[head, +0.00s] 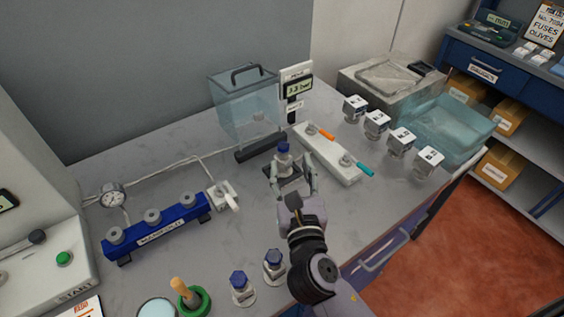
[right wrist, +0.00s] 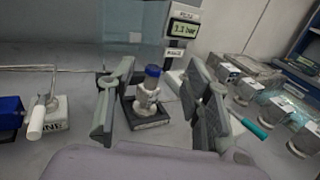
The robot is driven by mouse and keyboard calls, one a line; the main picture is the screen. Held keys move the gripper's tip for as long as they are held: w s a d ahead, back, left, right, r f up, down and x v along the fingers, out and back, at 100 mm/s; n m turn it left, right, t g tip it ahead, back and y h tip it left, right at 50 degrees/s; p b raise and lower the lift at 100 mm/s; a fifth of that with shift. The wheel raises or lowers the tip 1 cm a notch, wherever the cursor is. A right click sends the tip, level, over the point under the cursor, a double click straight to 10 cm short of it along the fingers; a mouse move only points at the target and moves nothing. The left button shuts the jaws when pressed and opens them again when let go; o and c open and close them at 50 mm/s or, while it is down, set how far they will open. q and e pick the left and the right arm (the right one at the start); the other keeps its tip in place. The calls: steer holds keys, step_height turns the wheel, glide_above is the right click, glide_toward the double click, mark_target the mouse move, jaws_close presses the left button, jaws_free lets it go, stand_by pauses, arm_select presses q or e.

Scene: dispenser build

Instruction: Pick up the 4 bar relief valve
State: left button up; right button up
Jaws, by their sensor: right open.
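A small silvery valve with a blue cap (head: 284,149) stands upright on a dark block below a readout (head: 296,88); it also shows in the right wrist view (right wrist: 151,88). The readout seems to show about 3.3 bar; the small print is unreadable. My right gripper (head: 293,175) is open, its fingers to either side of this valve with gaps visible in the right wrist view (right wrist: 160,98). Two similar blue-capped valves (head: 239,283) (head: 273,264) stand near the front edge. I cannot read a bar value on any valve. My left gripper is not in view.
A white two-post rack (head: 327,155) with orange and teal handles is just right of the gripper. A blue manifold (head: 155,228) and gauge (head: 113,197) are at left. Several white-topped jars (head: 377,122) and a clear bin (head: 448,128) are at right. A clear box (head: 235,100) stands behind.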

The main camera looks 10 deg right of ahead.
mark_target(284, 150)
steer(key=w+f+b, duration=0.1)
steer(key=w, duration=0.1)
steer(key=w+f+b, duration=0.1)
steer(key=w+f, duration=0.2)
steer(key=shift+w+d+f+b, duration=0.2)
steer(key=shift+w+f+b, duration=0.05)
steer(key=shift+w+b, duration=0.15)
steer(key=shift+w, duration=0.55)
steer(key=w, duration=0.5)
steer(key=shift+w+d+f+p, duration=0.1)
steer(key=shift+w+d+p, duration=0.15)
steer(key=shift+p, duration=0.1)
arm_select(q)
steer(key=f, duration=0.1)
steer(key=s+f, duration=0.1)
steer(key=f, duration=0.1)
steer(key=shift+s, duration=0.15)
arm_select(e)
steer(key=shift+s, duration=0.1)
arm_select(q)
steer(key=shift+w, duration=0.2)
arm_select(e)
jaws_close()
